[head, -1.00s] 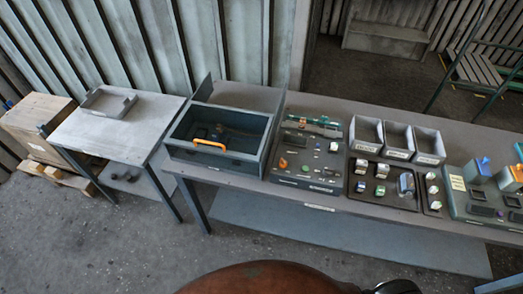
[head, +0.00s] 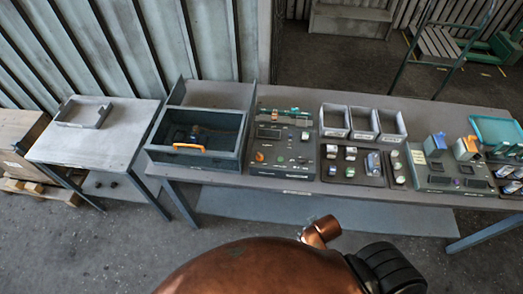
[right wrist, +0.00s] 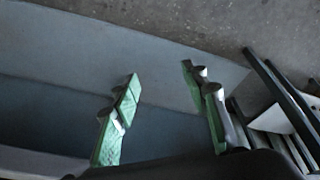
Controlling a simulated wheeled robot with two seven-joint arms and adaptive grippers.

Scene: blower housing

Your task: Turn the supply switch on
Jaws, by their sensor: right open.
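A dark control panel (head: 284,145) stands on the long table in the head view, right of the open toolbox. It carries an orange knob (head: 260,157), a dark display, a green button and several small controls. Which one is the supply switch, and its setting, is too small to tell. My right gripper (right wrist: 162,85) is open and empty in the right wrist view, its green-padded fingers apart over a grey-blue surface and floor. It does not show in the head view, and no panel shows in the wrist view. My left gripper is not in view.
A toolbox (head: 235,162) with an orange handle is left of the panel. Three grey bins (head: 363,137), a tray of small parts (head: 338,174) and another device panel (head: 438,182) are to the right. A smaller table (head: 85,150) stands left. Floor before the long table is clear.

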